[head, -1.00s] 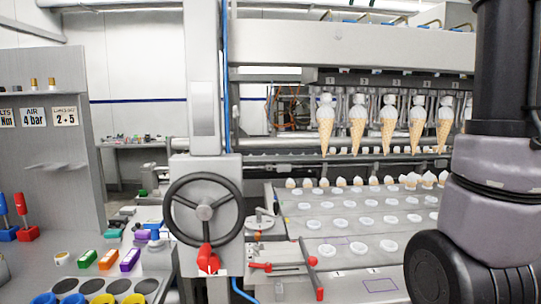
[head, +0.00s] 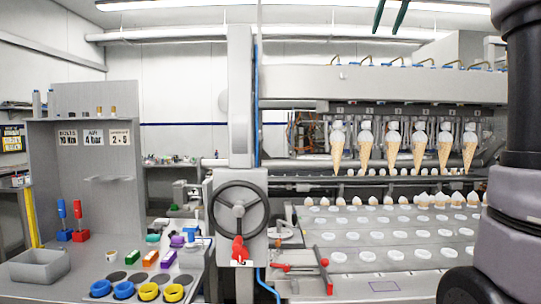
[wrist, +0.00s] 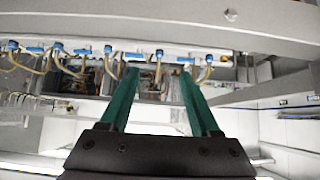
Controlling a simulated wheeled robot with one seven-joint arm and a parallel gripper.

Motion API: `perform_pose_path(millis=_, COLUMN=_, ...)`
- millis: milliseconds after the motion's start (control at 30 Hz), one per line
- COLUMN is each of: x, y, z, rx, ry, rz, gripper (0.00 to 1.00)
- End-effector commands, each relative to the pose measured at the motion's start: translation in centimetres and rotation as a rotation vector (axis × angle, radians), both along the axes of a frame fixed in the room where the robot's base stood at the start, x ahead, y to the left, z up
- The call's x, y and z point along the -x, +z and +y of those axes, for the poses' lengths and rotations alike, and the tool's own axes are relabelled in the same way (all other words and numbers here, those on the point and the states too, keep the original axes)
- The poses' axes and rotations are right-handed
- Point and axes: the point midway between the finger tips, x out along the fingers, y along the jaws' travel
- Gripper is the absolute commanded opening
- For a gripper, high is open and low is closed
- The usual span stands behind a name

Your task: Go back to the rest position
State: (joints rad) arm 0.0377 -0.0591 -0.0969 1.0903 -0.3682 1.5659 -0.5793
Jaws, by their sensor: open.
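My gripper (head: 391,16) shows at the top edge of the head view as two dark green fingertips, high above the machine. In the wrist view, my gripper (wrist: 158,88) has its two green fingers spread apart with nothing between them. It is open and empty. Behind the fingers in the wrist view is the upper part of the machine, with blue fittings (wrist: 158,54) and looped hoses. Part of my arm fills the right side of the head view and hides the machine's right end.
The machine (head: 400,85) holds several hanging ice-cream cones (head: 391,148) above a tray bed with white discs. A black handwheel (head: 239,209) stands at centre left. The grey side bench (head: 80,289) holds screwdrivers, a bin (head: 40,268), coloured blocks and rings.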

Motion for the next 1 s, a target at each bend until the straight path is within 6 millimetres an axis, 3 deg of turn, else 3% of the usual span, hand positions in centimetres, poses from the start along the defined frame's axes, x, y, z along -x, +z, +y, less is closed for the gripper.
perform_pose_path(millis=367, x=2.2, y=-3.2, z=1.1, rx=-0.052, ry=-0.008, rz=0.025, gripper=0.63)
perform_pose_path(millis=667, x=6.0, y=-9.0, z=2.9, rx=-0.131, ry=-0.027, rz=0.063, gripper=0.63)
perform_pose_path(millis=767, x=8.2, y=-12.3, z=3.9, rx=-0.171, ry=-0.042, rz=0.083, gripper=0.63)
perform_pose_path(millis=867, x=11.3, y=-17.2, z=5.1, rx=-0.224, ry=-0.064, rz=0.111, gripper=0.63)
perform_pose_path(millis=1000, x=16.3, y=-25.3, z=6.9, rx=-0.3, ry=-0.11, rz=0.153, gripper=0.63)
